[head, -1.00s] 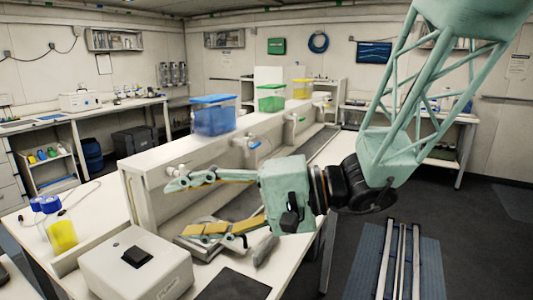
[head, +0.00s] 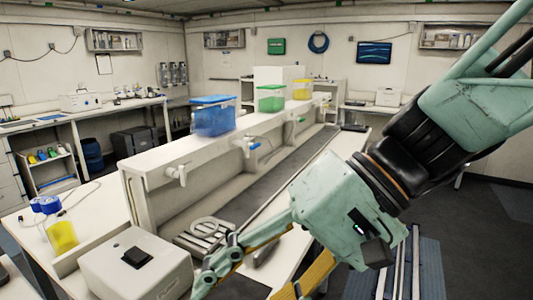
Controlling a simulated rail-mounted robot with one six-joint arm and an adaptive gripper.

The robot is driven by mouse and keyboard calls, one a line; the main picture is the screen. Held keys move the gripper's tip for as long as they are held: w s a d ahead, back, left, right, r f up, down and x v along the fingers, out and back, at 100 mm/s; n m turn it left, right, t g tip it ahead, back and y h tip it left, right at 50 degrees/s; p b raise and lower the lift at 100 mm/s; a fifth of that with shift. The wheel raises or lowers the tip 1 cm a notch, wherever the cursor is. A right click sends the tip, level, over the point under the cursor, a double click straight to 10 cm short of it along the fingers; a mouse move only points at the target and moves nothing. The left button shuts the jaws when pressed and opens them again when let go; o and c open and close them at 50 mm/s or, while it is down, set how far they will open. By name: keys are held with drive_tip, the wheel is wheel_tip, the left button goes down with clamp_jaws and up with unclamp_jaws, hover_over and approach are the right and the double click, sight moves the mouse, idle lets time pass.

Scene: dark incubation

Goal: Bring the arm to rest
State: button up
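My gripper (head: 245,291) hangs from my arm at the lower middle of the head view, pointing down and to the left, over the near bench edge. Its two fingers are spread well apart, and the gap between them looks empty. The tip of the right finger is cut off by the lower picture edge. My arm comes in from the upper right.
A white box with a black top patch (head: 137,268) stands close left of my gripper. A long white bench (head: 205,148) carries blue (head: 213,118), green (head: 271,98) and yellow (head: 302,89) containers. A yellow-filled bottle (head: 62,236) stands at left. Dark floor lies right.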

drive_tip(key=s+d+t+h, duration=0.2)
drive_tip(key=d+h, duration=0.2)
drive_tip(key=d, duration=0.8)
drive_tip(key=s+d+r+m+t+h, duration=0.1)
drive_tip(key=d+h, duration=0.4)
drive_tip(key=d, duration=0.8)
drive_tip(key=shift+s+d+t, duration=0.15)
drive_tip(key=shift+s+t, duration=0.75)
drive_tip(key=shift+t, duration=0.2)
